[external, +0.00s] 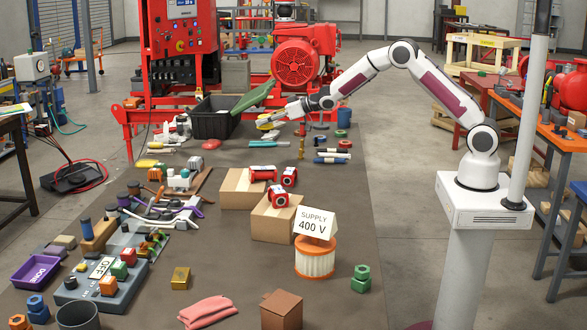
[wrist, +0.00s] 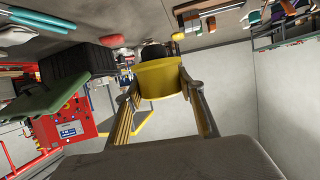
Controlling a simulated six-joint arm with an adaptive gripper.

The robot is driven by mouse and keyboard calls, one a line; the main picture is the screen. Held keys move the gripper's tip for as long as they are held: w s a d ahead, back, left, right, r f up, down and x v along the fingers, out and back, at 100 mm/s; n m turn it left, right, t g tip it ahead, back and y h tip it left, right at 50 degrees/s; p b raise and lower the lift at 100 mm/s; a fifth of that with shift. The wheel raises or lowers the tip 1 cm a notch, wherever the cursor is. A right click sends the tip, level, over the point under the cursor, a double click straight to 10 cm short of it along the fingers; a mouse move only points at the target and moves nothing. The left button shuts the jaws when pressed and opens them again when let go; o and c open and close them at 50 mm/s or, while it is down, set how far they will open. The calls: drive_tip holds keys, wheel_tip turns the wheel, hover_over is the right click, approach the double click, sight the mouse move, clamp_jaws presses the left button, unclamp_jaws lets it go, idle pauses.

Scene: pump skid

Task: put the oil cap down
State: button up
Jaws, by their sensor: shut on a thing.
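The oil cap (wrist: 160,80) is yellow with a dark top part, seen in the wrist view between the two fingers. My gripper (wrist: 163,92) is shut on it, with a finger on each side. In the external view my gripper (external: 270,118) is at the far end of the mat, just right of the black crate, with the yellow cap (external: 268,125) small at its tip. The cap appears held above the mat; its exact height is hard to tell.
The black crate (external: 211,125), with a green panel (external: 252,100) leaning at it, stands close by. The red pump (external: 300,62) is behind. Blue-green rods (external: 268,144) and an upright brass piece (external: 301,148) stand nearer. Cardboard boxes (external: 240,190) stand further forward. Bare mat (external: 345,200) shows at right.

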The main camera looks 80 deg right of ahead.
sight(268, 130)
drive_tip(key=shift+s+d+h, duration=0.15)
drive_tip(key=shift+d, duration=0.4)
drive_tip(key=shift+s+d+h, duration=0.15)
drive_tip(key=shift+d, duration=0.35)
wheel_tip(268, 130, down, 4)
drive_tip(key=shift+f, duration=0.5)
drive_tip(key=shift+f, duration=3.1)
drive_tip(key=shift+f, duration=1.9)
drive_tip(key=shift+f, duration=0.1)
drive_tip(key=o, duration=1.1)
